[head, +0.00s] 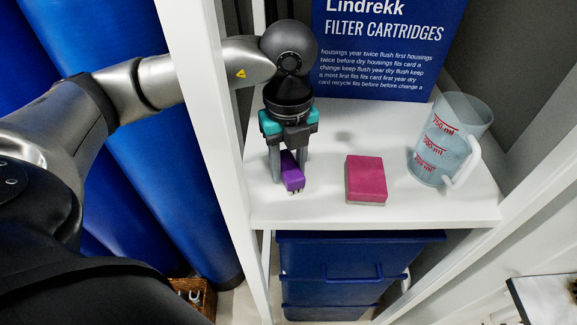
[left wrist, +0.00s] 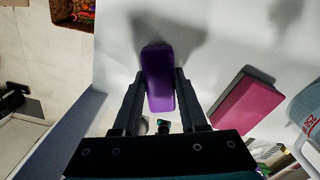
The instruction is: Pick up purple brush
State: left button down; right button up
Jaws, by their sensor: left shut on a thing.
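The purple brush (head: 291,172) is a small block with short bristles showing at its lower end, over the white shelf (head: 410,206) in the head view. My left gripper (head: 289,178) points down from above with one finger on each side of the brush, shut on it. In the left wrist view the brush (left wrist: 159,78) sits between the two fingertips of my left gripper (left wrist: 160,82). I cannot tell for sure whether the brush touches the shelf or hangs just above it. My right gripper is not in view.
A magenta block (head: 367,178) lies on the shelf right of the brush. A clear measuring jug (head: 436,150) stands farther right. A blue sign (head: 385,50) is behind. A white post (head: 205,120) borders the shelf at left. Blue drawers (head: 350,262) are below.

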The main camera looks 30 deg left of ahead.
aim_at(288, 164)
pick_arm(q)
jog(key=shift+r, duration=0.15)
notch_tip(288, 164, up, 20)
jog(key=p, duration=0.4)
jog(key=shift+p, duration=0.3)
